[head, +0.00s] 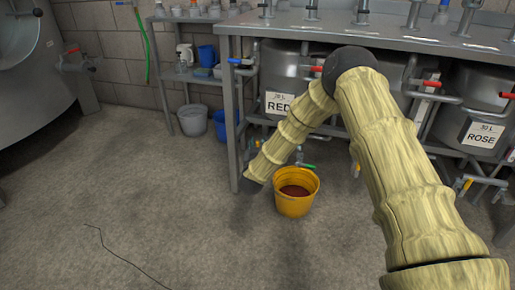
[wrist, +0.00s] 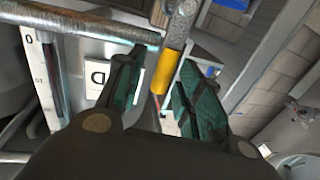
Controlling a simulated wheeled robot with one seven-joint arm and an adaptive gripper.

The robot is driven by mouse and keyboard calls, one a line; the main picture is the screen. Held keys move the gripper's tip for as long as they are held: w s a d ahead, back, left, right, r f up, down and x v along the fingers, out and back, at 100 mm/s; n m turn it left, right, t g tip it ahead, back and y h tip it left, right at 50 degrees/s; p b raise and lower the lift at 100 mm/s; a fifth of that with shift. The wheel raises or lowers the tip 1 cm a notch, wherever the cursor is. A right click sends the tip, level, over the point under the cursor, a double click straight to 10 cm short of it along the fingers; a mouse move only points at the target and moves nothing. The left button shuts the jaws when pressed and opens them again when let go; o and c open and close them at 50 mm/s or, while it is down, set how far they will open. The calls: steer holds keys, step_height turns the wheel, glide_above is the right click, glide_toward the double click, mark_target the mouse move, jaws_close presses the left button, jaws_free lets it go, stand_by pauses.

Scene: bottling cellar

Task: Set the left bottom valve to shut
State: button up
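The tank marked RED (head: 279,103) stands under the bench at the left. A small yellow valve handle (head: 258,144) shows low beside it, partly behind my arm. In the wrist view a yellow handle (wrist: 166,70) on a grey metal fitting hangs between my fingers. My gripper (wrist: 160,92) is open around it, with a gap visible on the left; I cannot tell whether the right finger touches it. My gripper is not clearly visible in the head view. A green handle (head: 307,166) sits low to the right of my forearm. Valve positions are unclear.
A yellow bucket (head: 295,204) with dark red contents stands on the floor below the tank. A bench leg (head: 231,125) is close left of my arm. The ROSE tank (head: 475,110) is at right. The floor at left is mostly clear.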

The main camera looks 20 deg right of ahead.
steer(key=shift+w+d, duration=0.1)
steer(key=shift+w, duration=0.15)
jaws_close()
steer(key=shift+r+p, duration=0.1)
steer(key=shift+p, duration=0.2)
